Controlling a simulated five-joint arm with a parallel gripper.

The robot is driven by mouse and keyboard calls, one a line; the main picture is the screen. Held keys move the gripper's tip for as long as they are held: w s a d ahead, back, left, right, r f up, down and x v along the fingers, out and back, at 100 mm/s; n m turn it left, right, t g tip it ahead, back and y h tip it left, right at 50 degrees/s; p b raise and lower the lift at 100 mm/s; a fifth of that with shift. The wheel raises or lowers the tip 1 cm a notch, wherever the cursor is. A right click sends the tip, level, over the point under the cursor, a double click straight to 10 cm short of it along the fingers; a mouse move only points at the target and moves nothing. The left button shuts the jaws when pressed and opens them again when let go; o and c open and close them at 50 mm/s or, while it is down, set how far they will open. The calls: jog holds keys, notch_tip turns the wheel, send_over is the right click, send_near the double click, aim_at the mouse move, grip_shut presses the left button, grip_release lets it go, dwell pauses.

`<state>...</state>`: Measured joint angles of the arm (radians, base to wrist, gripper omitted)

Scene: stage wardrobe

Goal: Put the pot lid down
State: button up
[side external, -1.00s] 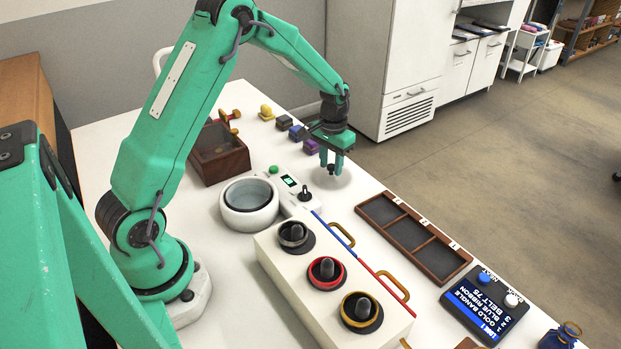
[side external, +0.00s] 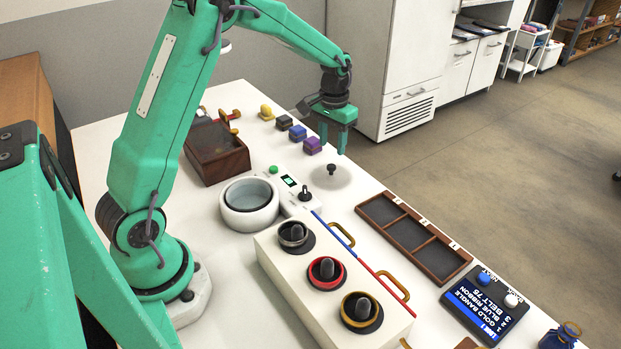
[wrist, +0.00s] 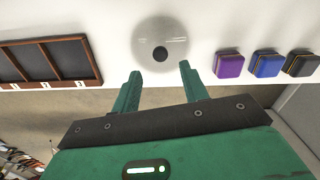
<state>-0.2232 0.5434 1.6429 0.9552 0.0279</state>
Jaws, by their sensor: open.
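The pot lid (side external: 343,177) is a clear, pale disc with a dark knob, lying on the white table near its far edge. It also shows in the wrist view (wrist: 174,38), with its dark knob at the middle. My gripper (side external: 333,151) is open and empty, raised above the lid and apart from it. In the wrist view the two green fingertips (wrist: 160,70) are spread, with the lid beyond them. The pot (side external: 249,203), a round white vessel with a pale interior, stands uncovered to the left of the lid.
A control box (side external: 291,186) with a green button and a knob adjoins the pot. Purple, blue and dark small blocks (side external: 298,132) stand behind the lid. A three-compartment wooden tray (side external: 412,237) lies to the right. A wooden box (side external: 216,152) is at the left.

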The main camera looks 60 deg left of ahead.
notch_tip(320, 180, up, 6)
jog(key=shift+f, duration=0.2)
jog(key=shift+d+r, duration=0.1)
dwell(0.6)
jog(key=s+d+r+m+t, duration=0.1)
jog(key=s+d+r, duration=0.2)
jog(key=s+r, duration=0.25)
jog(key=s+d+r+t, duration=0.2)
jog(key=s+d+r, duration=0.2)
jog(key=s+r, duration=0.15)
jog(key=s+d+f+m+t, duration=0.1)
jog(key=s+d+t, duration=0.1)
jog(key=s, duration=1.3)
jog(key=shift+d+t, duration=0.3)
jog(key=shift+d, duration=0.6)
